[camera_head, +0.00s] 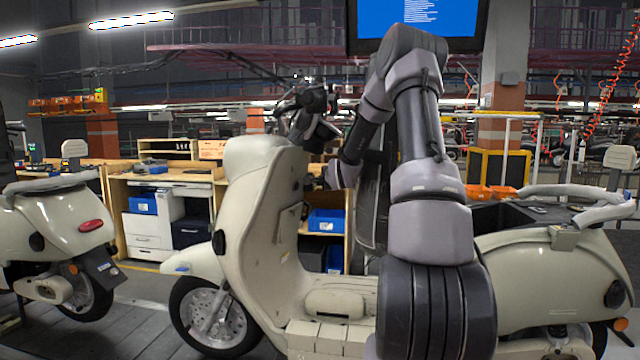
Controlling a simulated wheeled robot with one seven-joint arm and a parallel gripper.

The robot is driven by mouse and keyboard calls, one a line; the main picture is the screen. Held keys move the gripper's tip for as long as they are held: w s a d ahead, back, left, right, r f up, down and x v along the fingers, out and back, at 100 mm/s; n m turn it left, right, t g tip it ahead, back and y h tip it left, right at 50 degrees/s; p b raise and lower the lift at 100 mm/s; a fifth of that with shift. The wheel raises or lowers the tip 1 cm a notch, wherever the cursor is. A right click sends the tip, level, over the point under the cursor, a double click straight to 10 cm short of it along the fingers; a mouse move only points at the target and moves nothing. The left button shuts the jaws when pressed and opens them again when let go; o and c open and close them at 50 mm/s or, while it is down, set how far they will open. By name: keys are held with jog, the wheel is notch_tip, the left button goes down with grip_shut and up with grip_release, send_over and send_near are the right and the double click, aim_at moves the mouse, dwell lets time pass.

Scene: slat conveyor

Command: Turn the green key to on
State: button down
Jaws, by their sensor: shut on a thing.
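The cream scooter (262,190) stands in the middle, its front shield facing my arm. My arm reaches up and bends down to the left. My gripper (313,183) is small and dark at the inner side of the front shield, below the handlebar. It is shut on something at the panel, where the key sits. The green key itself is hidden behind the gripper and wrist, so its angle cannot be read. A small dark fitting (304,212) shows on the panel just below the gripper.
The handlebar (310,100) with dark grips is close above my gripper. Another cream scooter (55,225) stands at left. A wooden workbench (165,180) with blue bins is behind.

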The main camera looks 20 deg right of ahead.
jog(key=shift+r+g, duration=0.15)
jog(key=shift+g, duration=0.15)
jog(key=shift+m+g+y, duration=0.3)
jog(key=shift+m+g, duration=0.3)
jog(key=shift+g, duration=0.4)
jog(key=shift+w+r, duration=0.1)
jog(key=shift+d+r+m+g+y, duration=0.15)
jog(key=shift+m+g+y, duration=0.25)
jog(key=shift+g, duration=0.7)
jog(key=c, duration=0.8)
grip_release()
jog(key=shift+w+r, duration=0.1)
jog(key=shift+r, duration=0.1)
